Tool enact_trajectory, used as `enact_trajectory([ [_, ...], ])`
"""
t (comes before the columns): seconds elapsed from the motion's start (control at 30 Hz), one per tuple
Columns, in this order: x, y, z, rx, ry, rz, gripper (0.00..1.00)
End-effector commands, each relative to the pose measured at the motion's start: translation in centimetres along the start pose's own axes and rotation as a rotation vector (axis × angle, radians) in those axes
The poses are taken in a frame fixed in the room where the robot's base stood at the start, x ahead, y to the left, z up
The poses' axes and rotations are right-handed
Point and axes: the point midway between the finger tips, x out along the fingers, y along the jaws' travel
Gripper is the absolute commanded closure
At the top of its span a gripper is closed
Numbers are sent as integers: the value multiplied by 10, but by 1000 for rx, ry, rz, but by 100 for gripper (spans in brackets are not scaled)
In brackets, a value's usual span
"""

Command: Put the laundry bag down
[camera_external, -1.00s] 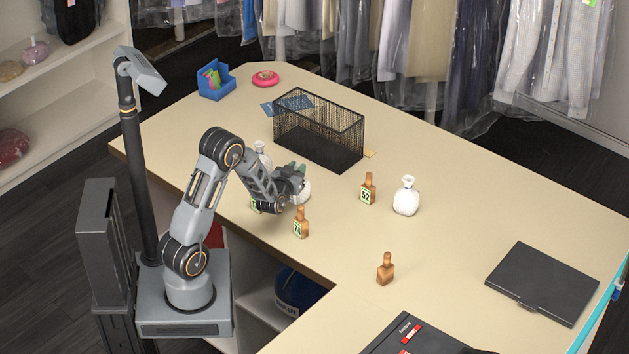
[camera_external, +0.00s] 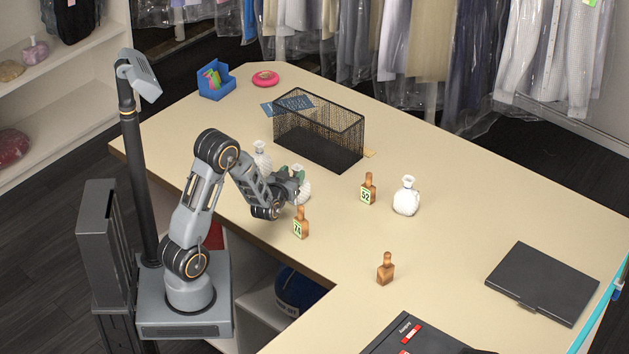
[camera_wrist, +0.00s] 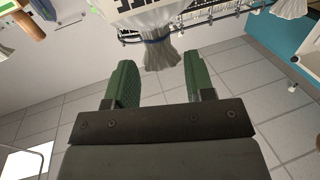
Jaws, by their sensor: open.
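A white laundry bag (camera_external: 304,190) with a gathered neck stands on the counter, partly hidden behind my gripper (camera_external: 293,180). In the wrist view a pale bag (camera_wrist: 160,52) with dark print and a blue tie at its neck shows just ahead of my gripper (camera_wrist: 159,64). The green fingers are apart, with the flared top of the neck between or just beyond their tips; I see no finger closed on it. Two similar white bags stand on the counter: one (camera_external: 260,158) left of my gripper, one (camera_external: 406,199) to the right.
A black mesh basket (camera_external: 340,128) is behind my gripper. A dark flat case (camera_external: 542,282) lies at right. The counter's middle right is clear.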

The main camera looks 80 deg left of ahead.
Motion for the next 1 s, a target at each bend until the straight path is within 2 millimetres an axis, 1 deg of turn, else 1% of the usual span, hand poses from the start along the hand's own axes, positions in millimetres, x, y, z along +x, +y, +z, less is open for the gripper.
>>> enact_trajectory([
  [0.03,-11,1,2,-1,2,1,51],
  [0.1,-26,1,2,0,1,2,51],
  [0.3,-60,0,0,0,0,1,51],
  [0.33,-59,0,-4,1,-4,-2,51],
  [0.37,-59,0,-5,1,-5,-3,51],
  [1.0,-83,0,-2,1,-3,-3,51],
])
